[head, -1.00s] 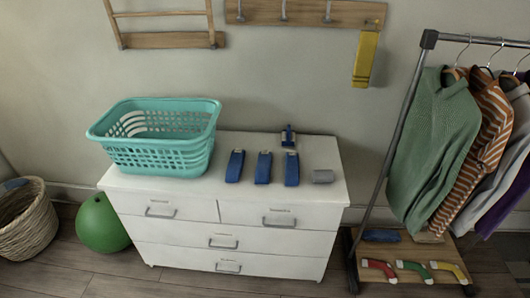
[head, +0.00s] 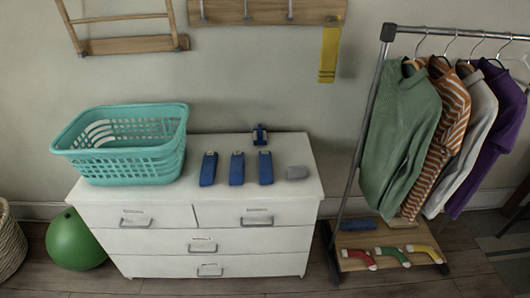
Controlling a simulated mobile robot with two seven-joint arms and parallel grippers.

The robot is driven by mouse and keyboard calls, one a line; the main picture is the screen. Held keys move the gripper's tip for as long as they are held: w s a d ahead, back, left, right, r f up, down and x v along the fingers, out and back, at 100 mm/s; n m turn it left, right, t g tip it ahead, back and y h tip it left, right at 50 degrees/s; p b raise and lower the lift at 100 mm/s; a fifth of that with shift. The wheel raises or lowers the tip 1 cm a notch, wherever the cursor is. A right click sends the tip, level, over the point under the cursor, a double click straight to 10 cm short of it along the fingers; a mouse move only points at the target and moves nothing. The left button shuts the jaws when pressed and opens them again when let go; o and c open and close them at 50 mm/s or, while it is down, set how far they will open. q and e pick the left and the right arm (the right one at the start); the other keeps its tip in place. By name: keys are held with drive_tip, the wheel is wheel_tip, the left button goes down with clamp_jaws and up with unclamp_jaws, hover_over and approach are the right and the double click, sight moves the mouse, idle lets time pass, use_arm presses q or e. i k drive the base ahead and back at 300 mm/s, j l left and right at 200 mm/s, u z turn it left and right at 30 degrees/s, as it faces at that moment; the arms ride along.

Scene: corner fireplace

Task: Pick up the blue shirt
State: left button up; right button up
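I cannot tell for sure which thing is the blue shirt. Three narrow blue folded items stand in a row on the white dresser (head: 190,215): the left one (head: 208,168), the middle one (head: 237,168) and the right one (head: 265,167). A small blue item (head: 260,135) is behind them at the back edge. A flat dark blue folded item (head: 357,225) lies on the wooden base of the clothes rack. The hanging shirts are green (head: 400,130), orange striped (head: 440,120), light grey (head: 470,135) and purple (head: 502,125). Neither gripper is in view.
A green ball (head: 75,242) and a wicker basket (head: 8,245) are on the floor at left. Red, green and yellow socks (head: 391,256) lie on the rack base (head: 350,240).

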sight(266, 171)
drive_tip(key=i+j, duration=0.25)
drive_tip(key=i, duration=0.15)
drive_tip(key=i+j, duration=0.25)
drive_tip(key=i, duration=0.15)
drive_tip(key=i+j+u, duration=0.1)
drive_tip(key=i+j, duration=0.15)
drive_tip(key=i, duration=0.15)
drive_tip(key=i+j, duration=0.2)
drive_tip(key=i, duration=0.2)
